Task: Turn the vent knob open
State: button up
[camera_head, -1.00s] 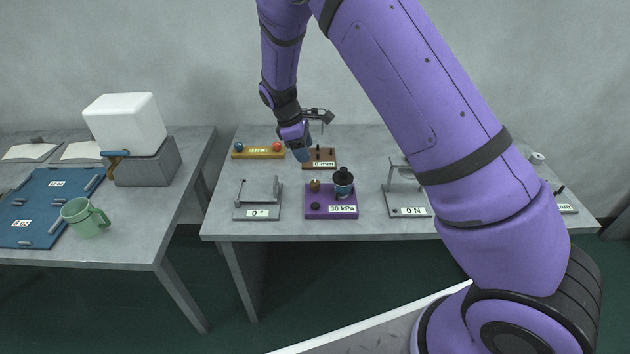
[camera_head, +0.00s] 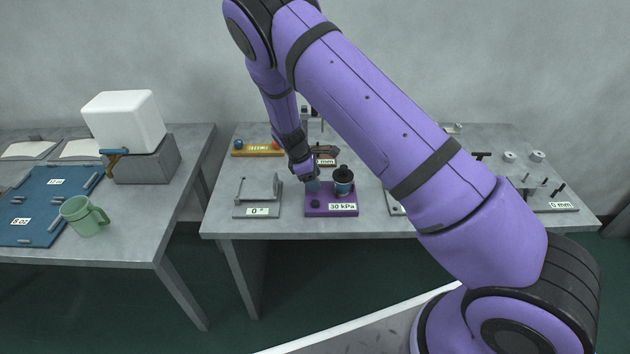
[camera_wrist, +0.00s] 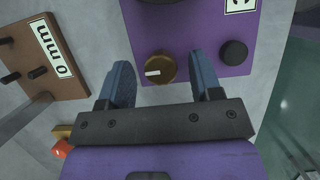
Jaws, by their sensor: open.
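In the head view my gripper (camera_head: 312,185) covers the knob. Whether the fingers touch it is unclear.
A brown device (camera_wrist: 30,40) labelled "0 mm" is left of the fingers in the wrist view. A grey device (camera_head: 257,211) labelled "0°" stands left of the purple one. A yellow rack (camera_head: 258,153) with coloured balls lies behind. My arm hides part of the right side.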

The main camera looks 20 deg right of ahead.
jog(key=shift+d+f, duration=0.2)
jog(key=shift+f, duration=0.3)
jog(key=c, duration=0.9)
jog(key=shift+c, duration=0.2)
